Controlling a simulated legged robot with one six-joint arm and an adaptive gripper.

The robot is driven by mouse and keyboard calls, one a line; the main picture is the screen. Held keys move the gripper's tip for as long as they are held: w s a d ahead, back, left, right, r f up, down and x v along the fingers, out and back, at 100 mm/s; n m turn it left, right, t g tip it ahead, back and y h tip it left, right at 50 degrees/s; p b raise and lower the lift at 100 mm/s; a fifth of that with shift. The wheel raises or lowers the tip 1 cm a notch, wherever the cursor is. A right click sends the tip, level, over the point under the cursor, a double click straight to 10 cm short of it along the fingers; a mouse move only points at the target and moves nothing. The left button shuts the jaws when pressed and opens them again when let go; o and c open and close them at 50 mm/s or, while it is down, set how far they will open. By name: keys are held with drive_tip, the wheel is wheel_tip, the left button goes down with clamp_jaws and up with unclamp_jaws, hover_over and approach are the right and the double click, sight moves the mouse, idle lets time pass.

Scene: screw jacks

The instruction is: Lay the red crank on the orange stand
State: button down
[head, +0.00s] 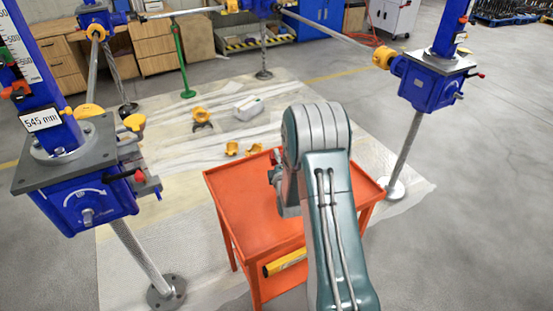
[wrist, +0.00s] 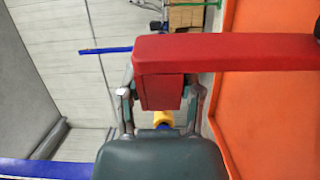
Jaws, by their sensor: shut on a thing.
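The red crank (wrist: 230,52) spans the upper middle of the wrist view as a long bar running to the right edge, with a block at its left end. My gripper (wrist: 160,94) is shut on that block, one finger on each side. The orange stand (wrist: 275,125) fills the right side of the wrist view, behind the crank's right part. In the head view the orange stand (head: 232,205) is at the middle, its top tray partly covered by my arm. My gripper is mostly hidden behind my arm there. I cannot tell whether the crank touches the stand.
Blue screw jacks stand at left (head: 85,200) and right (head: 432,82), on posts with round feet. Yellow parts (head: 202,115) and a white box (head: 248,108) lie on the pale floor sheet behind the stand. A yellow object (head: 286,262) is under the stand's top. Open floor lies right.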

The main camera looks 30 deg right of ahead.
drive_tip(key=shift+c, duration=1.3)
unclamp_jaws()
drive_tip(key=v, duration=1.2)
drive_tip(key=s+a+r+m+g+y, duration=0.3)
drive_tip(key=a+r+m+g, duration=0.4)
drive_tip(key=r, duration=0.7)
drive_tip(key=s+a+r+m+g, duration=0.2)
drive_tip(key=s+a+r+m, duration=0.1)
drive_tip(key=s, duration=0.7)
drive_tip(key=s+a+r+m+g+y, duration=0.1)
drive_tip(key=s+a+r+m+g, duration=0.1)
drive_tip(key=s, duration=0.9)
drive_tip(key=a+r+m, duration=0.1)
drive_tip(key=a+m, duration=0.1)
drive_tip(key=m, duration=0.1)
drive_tip(key=shift+r+g, duration=0.35)
drive_tip(key=shift+g, duration=0.05)
